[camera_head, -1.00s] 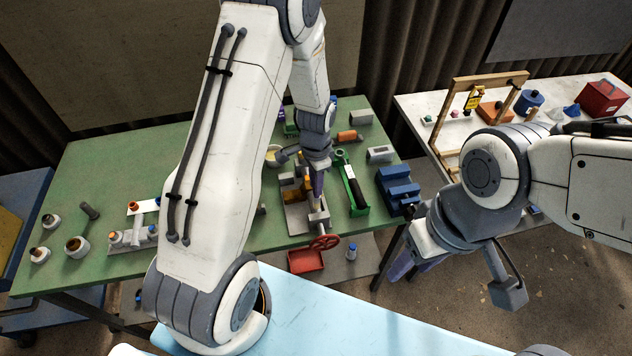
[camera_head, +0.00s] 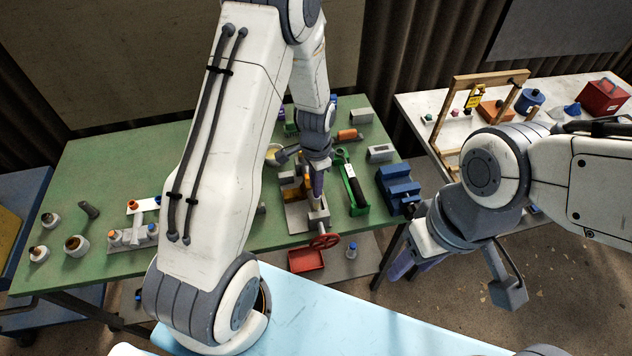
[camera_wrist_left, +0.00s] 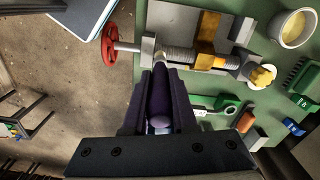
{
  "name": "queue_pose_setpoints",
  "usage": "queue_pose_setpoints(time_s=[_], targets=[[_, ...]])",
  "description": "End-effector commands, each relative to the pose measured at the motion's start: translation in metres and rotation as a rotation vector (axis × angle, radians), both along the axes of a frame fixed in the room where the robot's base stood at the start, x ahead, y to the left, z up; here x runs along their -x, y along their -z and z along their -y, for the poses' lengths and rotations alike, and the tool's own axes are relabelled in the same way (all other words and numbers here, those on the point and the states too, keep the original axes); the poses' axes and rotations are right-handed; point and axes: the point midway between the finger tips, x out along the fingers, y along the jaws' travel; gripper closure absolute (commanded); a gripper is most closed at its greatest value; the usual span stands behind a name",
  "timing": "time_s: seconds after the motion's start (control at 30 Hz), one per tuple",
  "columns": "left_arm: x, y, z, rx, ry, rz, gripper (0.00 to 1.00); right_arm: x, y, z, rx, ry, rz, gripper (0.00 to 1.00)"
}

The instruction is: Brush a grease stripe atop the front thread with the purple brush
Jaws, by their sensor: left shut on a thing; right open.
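My left gripper (camera_wrist_left: 160,100) is shut on the purple brush (camera_wrist_left: 158,95), whose handle lies between the fingers. In the head view, my left gripper (camera_head: 317,182) is over the vise-like fixture on the green table. The fixture has a red handwheel (camera_wrist_left: 110,45), a grey threaded screw (camera_wrist_left: 182,56) and a yellow-brown block (camera_wrist_left: 207,38). The brush is beside or over the thread's front stretch; I cannot tell whether it touches. My right gripper (camera_head: 417,263) is open and empty, away from the fixture.
A pale cup with yellow contents (camera_wrist_left: 292,28) stands behind the fixture. A green tool (camera_head: 350,184) and a blue block (camera_head: 398,186) are to its right. A red tray (camera_head: 306,261) is below the handwheel. Small jars (camera_head: 76,245) stand at the left.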

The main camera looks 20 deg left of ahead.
Motion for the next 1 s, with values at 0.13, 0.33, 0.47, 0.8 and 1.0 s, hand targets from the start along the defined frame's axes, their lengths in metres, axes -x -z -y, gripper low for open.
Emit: queue_pose_setpoints(time_s=[0.13,0.33,0.47,0.8,1.0], targets=[[-0.0001,0.0023,0.0000,0.000,0.000,0.000,1.00,0.0000,0.0018,0.0000,0.000,0.000,0.000,0.50],[-0.0001,0.0047,0.0000,0.000,0.000,0.000,1.00,0.0000,0.0036,0.0000,0.000,0.000,0.000,0.50],[-0.0001,0.0063,0.0000,0.000,0.000,0.000,1.00,0.0000,0.0048,0.0001,0.000,0.000,0.000,0.50],[-0.0001,0.0082,0.0000,0.000,0.000,0.000,1.00,0.0000,0.0059,0.0000,0.000,0.000,0.000,0.50],[-0.0003,0.0084,0.0000,0.000,0.000,0.000,1.00,0.0000,0.0059,0.0000,0.000,0.000,0.000,0.50]])
